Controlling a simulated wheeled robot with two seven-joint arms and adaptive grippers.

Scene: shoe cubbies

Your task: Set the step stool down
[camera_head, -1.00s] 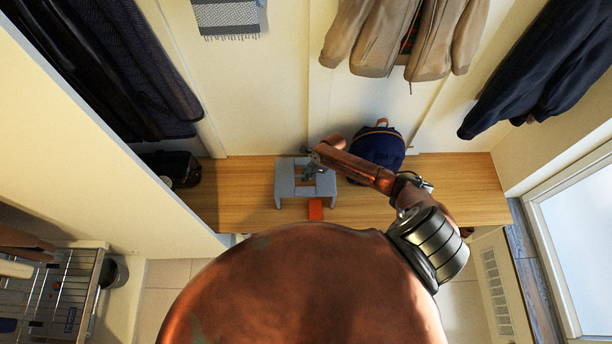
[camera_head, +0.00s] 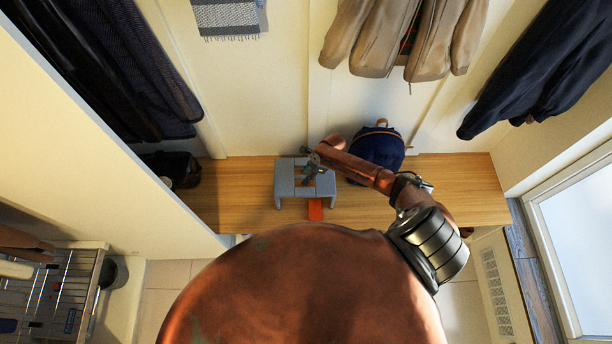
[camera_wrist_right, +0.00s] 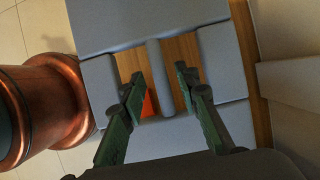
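The grey step stool (camera_head: 286,187) appears to stand upright on the wooden bench, left of the blue backpack. Its top has two openings with a grey bar (camera_wrist_right: 160,76) between them, seen in the right wrist view. My right gripper (camera_head: 310,172) is over the stool's top. In the right wrist view its green fingers (camera_wrist_right: 159,80) are spread, one on each side of the bar, with gaps between them and the bar. An orange piece (camera_head: 316,209) lies at the stool's front edge and shows through an opening. My left gripper is out of view.
The wooden bench (camera_head: 235,195) has clear room to the left of the stool and at its right end. The blue backpack (camera_head: 376,149) leans on the wall close to my right forearm. A black bag (camera_head: 180,168) sits at the far left. Coats hang above.

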